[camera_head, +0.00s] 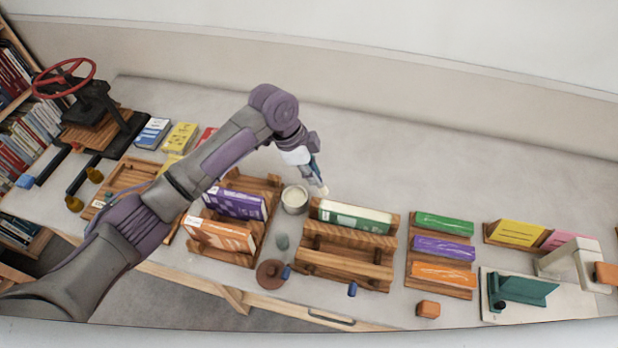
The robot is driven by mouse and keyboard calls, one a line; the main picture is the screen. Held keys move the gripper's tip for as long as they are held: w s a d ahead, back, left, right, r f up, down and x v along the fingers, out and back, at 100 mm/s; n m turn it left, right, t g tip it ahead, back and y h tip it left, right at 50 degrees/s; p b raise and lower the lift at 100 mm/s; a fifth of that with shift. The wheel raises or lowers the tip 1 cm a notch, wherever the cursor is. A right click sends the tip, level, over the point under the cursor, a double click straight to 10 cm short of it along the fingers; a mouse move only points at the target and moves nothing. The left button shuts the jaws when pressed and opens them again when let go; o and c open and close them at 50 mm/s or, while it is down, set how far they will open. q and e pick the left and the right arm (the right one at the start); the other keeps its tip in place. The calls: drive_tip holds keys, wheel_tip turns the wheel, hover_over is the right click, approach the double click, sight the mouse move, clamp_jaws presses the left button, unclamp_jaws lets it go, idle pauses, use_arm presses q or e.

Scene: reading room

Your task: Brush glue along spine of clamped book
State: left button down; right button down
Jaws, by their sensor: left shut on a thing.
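A green book (352,217) with a white top edge stands in a wooden clamp (345,272), right of the middle. A pale glue pot (294,201) stands just left of the clamp. My left arm reaches in from the left over the table, and its gripper (316,170) is shut on a glue brush (323,189). The brush points down with its pale bristles above the table, between the pot and the left end of the green book. The bristles look apart from the book. My fingers are small and partly hidden. My right gripper is out of view.
A wooden rack with purple (236,203) and orange (222,237) books stands left of the pot. A brown disc (271,273) lies in front. A rack (440,266) of colored books and a green-and-white device (520,288) stand right.

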use_arm(q)
drive_tip(key=shift+v, duration=1.15)
drive_tip(key=shift+d+r, duration=0.25)
drive_tip(key=shift+r, duration=0.05)
drive_tip(key=shift+f, duration=0.1)
